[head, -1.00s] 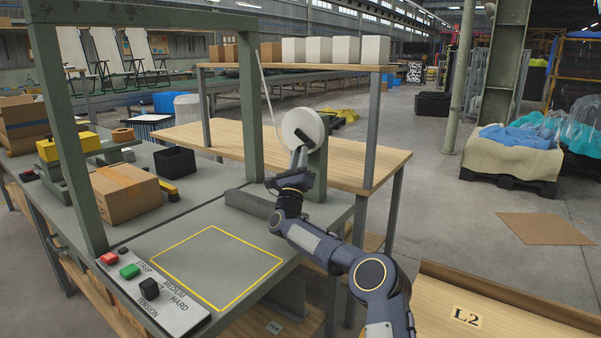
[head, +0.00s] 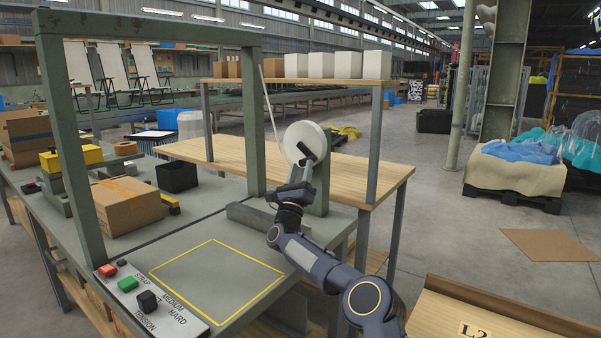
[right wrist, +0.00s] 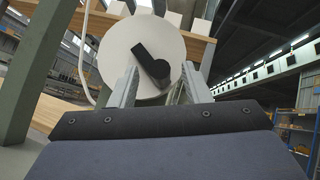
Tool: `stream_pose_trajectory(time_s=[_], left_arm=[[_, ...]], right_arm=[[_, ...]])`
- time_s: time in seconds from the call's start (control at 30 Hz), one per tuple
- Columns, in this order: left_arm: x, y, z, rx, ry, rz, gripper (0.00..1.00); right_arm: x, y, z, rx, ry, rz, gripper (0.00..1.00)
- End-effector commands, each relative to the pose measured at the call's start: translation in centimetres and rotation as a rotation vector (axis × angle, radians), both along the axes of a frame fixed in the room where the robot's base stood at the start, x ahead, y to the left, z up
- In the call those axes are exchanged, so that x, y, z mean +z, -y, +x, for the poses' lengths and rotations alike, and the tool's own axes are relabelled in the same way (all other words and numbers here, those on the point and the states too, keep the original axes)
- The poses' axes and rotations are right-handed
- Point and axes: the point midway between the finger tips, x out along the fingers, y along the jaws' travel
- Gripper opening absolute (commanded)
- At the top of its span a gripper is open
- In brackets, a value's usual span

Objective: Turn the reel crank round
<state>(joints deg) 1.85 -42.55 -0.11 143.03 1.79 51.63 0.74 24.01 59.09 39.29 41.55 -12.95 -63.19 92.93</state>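The reel is a white disc (head: 303,140) on a grey-green post at the back of the bench. Its black crank (head: 308,155) stands out from the disc's face; it also shows in the right wrist view (right wrist: 151,65), slanting from upper left to lower right. My right gripper (head: 306,171) is just below the crank, pointing up at the reel. In the right wrist view its two fingers (right wrist: 160,72) are apart, with the crank's lower end seen between and beyond the tips. The fingers look empty; I cannot tell how far the tips are from the crank. My left gripper is out of view.
A pale strap (head: 267,105) runs up from the reel beside the green frame (head: 253,120). A cardboard box (head: 127,205) and black bin (head: 177,177) stand left on the bench. The yellow-outlined area (head: 217,273) is clear. A wooden shelf unit (head: 385,195) stands behind.

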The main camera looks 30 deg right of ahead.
Motion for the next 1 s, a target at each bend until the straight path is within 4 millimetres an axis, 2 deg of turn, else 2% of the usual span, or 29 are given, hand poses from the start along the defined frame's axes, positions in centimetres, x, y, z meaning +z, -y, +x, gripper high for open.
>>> stream_pose_trajectory(time_s=[0.27,0.47,0.5,1.0], left_arm=[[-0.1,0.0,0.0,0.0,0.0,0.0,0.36],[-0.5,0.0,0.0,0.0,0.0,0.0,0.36],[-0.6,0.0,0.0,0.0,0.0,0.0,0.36],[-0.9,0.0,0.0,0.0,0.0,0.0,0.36]], right_arm=[[-0.1,-0.2,-0.1,0.001,0.0,-0.001,0.43],[-1.8,-1.4,-1.2,0.003,-0.003,0.0,0.43],[-2.3,-1.8,-1.6,0.003,-0.003,0.0,0.43],[-2.0,-9.4,-8.4,0.001,0.0,-0.002,0.43]])
